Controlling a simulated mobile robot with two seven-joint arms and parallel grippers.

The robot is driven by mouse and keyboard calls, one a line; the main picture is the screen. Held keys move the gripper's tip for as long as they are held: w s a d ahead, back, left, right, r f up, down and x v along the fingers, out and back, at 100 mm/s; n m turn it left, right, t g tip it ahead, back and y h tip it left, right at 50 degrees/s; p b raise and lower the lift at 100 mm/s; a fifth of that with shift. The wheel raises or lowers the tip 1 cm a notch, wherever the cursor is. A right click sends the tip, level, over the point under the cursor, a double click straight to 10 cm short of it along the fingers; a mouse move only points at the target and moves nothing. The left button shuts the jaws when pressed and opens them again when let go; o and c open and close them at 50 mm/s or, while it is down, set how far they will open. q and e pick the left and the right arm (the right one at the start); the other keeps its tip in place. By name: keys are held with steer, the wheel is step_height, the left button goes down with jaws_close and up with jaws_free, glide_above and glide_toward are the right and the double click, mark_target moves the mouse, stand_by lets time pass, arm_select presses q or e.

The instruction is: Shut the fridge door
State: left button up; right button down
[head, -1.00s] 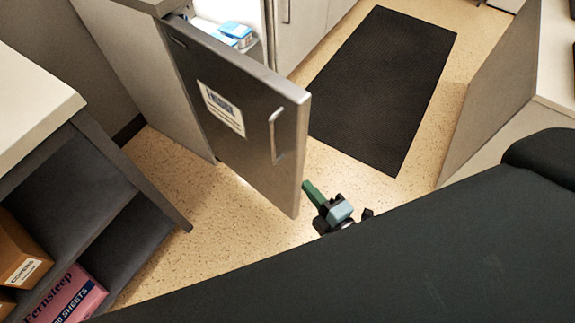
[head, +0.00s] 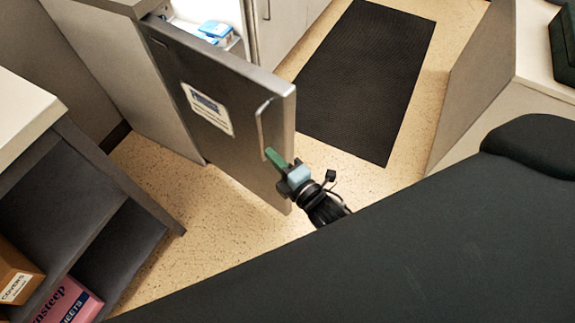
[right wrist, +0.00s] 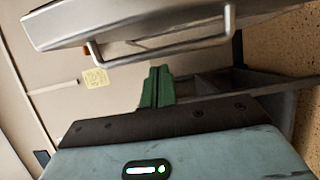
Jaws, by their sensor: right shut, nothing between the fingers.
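The fridge door (head: 222,100) is a grey panel with a white label, standing well open from the lit fridge interior (head: 195,14). Its bar handle (head: 263,128) is near the free edge. My right gripper (head: 274,158), with green fingers, is shut and empty just below the handle, in front of the door's outer face. In the right wrist view the shut fingertips (right wrist: 157,72) point towards the handle (right wrist: 160,48), slightly apart from it in the picture. Whether they touch the door is not clear. My left gripper is not in view.
A shelf unit (head: 95,190) with boxes, among them a pink box (head: 68,303), stands at the left. A black mat (head: 365,80) lies on the speckled floor behind the door. A pale cabinet panel (head: 470,85) stands at the right. Blue packs (head: 215,30) are inside the fridge.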

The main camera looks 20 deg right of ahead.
mark_target(281, 143)
steer(key=shift+w+d, duration=1.55)
steer(key=shift+w, duration=0.2)
